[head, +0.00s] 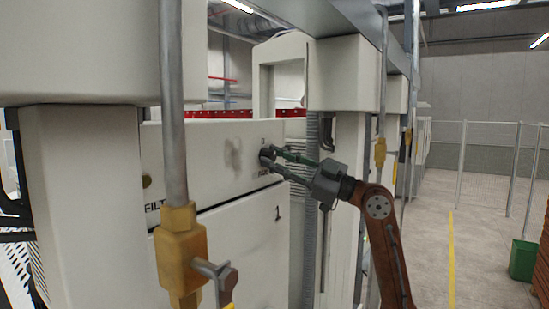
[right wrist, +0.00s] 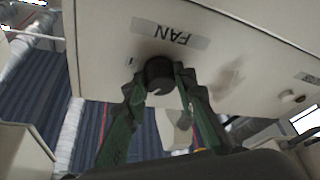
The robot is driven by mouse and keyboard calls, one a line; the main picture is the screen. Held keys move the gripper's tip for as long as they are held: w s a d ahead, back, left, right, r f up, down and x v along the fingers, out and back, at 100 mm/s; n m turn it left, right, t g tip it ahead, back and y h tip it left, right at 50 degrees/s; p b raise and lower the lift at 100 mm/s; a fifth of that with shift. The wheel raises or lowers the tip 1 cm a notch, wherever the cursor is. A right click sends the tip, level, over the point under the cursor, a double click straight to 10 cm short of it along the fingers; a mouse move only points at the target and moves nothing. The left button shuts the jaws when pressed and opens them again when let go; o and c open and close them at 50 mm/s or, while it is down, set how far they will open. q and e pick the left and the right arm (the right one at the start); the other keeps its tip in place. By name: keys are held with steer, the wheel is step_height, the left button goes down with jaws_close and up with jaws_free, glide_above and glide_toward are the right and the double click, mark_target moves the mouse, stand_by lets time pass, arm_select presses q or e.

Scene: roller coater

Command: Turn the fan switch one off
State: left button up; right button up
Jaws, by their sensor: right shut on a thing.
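The fan switch (right wrist: 159,74) is a round black knob under a label reading FAN, which appears upside down in the right wrist view. In the head view the switch (head: 266,153) is a small dark spot at the right end of the cream panel (head: 205,160). My right gripper (right wrist: 161,85) has its green fingers on both sides of the knob, shut on it. In the head view the right gripper (head: 272,157) reaches the panel from the right. The fingers partly hide the knob there. My left gripper does not show clearly in either view.
A vertical grey pipe with a yellow valve (head: 180,245) stands in front at the left. A cream post (head: 80,200) is beside it. A door marked 1 (head: 250,240) lies below the panel. Open floor (head: 485,230) and a green bin (head: 523,259) are at the right.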

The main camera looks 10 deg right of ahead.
steer(key=n+g, duration=0.1)
steer(key=n, duration=0.2)
steer(key=n+g, duration=0.2)
steer(key=n, duration=0.2)
steer(key=shift+w+d+r, duration=0.1)
steer(key=shift+r, duration=0.1)
steer(key=shift+n, duration=0.4)
steer(key=o, duration=1.2)
steer(key=shift+c, duration=0.2)
steer(key=v, duration=1.2)
steer(key=shift+r, duration=0.15)
